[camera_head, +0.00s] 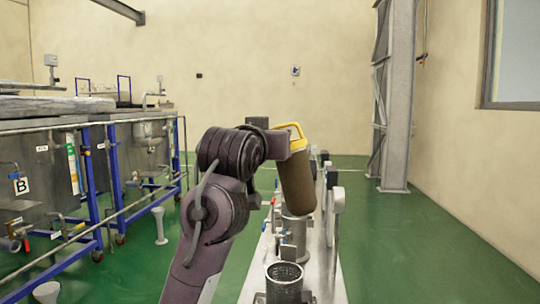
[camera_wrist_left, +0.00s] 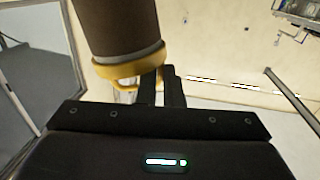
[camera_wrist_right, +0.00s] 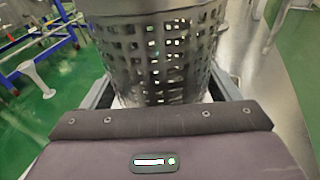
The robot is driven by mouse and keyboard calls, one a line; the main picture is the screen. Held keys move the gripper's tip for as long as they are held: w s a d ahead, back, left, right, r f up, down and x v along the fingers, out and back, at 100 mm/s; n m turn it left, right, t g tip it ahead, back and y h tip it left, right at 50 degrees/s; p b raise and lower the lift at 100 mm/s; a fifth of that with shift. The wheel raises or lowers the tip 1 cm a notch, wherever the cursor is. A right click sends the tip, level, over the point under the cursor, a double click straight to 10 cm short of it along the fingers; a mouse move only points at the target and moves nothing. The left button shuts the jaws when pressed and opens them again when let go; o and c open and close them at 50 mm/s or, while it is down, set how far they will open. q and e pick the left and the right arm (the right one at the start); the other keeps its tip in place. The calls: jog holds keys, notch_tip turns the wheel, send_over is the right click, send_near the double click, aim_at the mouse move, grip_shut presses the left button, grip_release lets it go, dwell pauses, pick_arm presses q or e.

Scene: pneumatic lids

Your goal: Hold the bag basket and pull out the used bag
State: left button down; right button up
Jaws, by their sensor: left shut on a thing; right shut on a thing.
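The used bag (camera_head: 297,185) is a brown cylinder with a yellow ring and handle (camera_head: 292,132) at its top. It hangs tilted in the air over the row of metal equipment. My left gripper (camera_head: 282,145) is shut on the yellow handle; its narrow dark fingers (camera_wrist_left: 165,88) meet at the yellow ring in the left wrist view, with the brown bag (camera_wrist_left: 118,28) beside them. The bag basket (camera_head: 284,278) is a dark perforated metal cylinder at the bottom of the head view. In the right wrist view my right gripper (camera_wrist_right: 163,92) is shut around the basket (camera_wrist_right: 158,50), one finger on each side.
A metal housing (camera_head: 296,228) stands on the pale platform behind the basket. Tanks on blue frames (camera_head: 110,180) with piping line the left. A grey steel column (camera_head: 396,110) stands at the right. Green floor (camera_head: 400,250) is open to the right.

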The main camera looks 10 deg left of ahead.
jog(key=shift+f, duration=0.15)
jog(key=o, duration=0.8)
